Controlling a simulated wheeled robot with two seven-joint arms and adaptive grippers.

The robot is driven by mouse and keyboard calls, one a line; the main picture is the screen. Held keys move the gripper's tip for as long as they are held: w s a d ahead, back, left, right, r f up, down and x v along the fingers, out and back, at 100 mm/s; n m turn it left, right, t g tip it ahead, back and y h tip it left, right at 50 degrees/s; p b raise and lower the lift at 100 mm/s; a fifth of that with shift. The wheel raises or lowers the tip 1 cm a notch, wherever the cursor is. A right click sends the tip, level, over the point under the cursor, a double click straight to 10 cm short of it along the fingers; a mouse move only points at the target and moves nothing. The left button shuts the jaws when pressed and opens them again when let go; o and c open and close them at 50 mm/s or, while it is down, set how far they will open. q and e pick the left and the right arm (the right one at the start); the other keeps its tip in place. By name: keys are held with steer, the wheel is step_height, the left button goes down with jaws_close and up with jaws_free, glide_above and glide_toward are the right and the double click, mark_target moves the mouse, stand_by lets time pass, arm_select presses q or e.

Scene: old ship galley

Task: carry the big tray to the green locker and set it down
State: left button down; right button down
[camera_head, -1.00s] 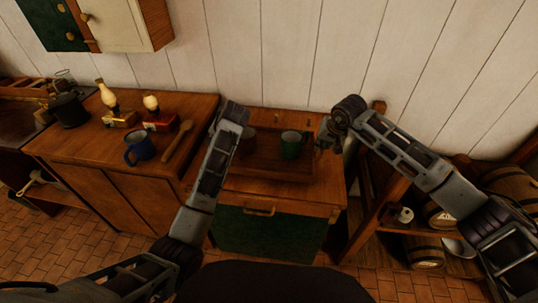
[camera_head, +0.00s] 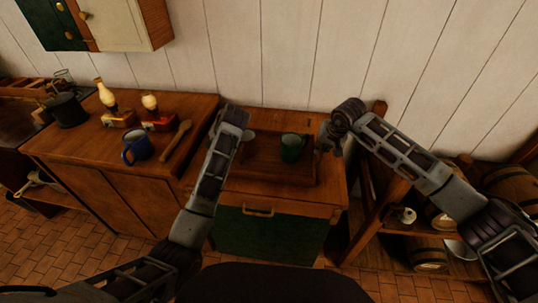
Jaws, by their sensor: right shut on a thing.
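The big wooden tray (camera_head: 270,178) lies on the wooden top of the green locker (camera_head: 262,236), low and level as far as I can see. A green mug (camera_head: 292,148) stands in it. A brown thing, perhaps a second mug, is mostly hidden behind my left arm. My right gripper (camera_head: 324,143) is at the tray's right side, shut on its edge. My left arm reaches over the tray's left part, and its wrist (camera_head: 234,118) hides most of the left gripper and that side of the tray.
Left of the locker, a wooden counter (camera_head: 75,160) holds a blue mug (camera_head: 137,148), a wooden spoon (camera_head: 177,139) and two lamps (camera_head: 107,95). On the right, a rack (camera_head: 395,245) holds barrels (camera_head: 430,257). A plank wall (camera_head: 285,60) stands behind.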

arm_select(q)
steer(key=shift+f, duration=0.2)
arm_select(e)
steer(key=shift+f, duration=0.15)
arm_select(q)
steer(key=c, duration=1.5)
jaws_free()
steer(key=shift+c, duration=0.2)
arm_select(e)
steer(key=c, duration=1.5)
jaws_free()
steer(key=shift+c, duration=0.2)
arm_select(q)
steer(key=v, duration=1.2)
arm_select(e)
steer(key=shift+s, duration=0.1)
steer(key=v, duration=1.2)
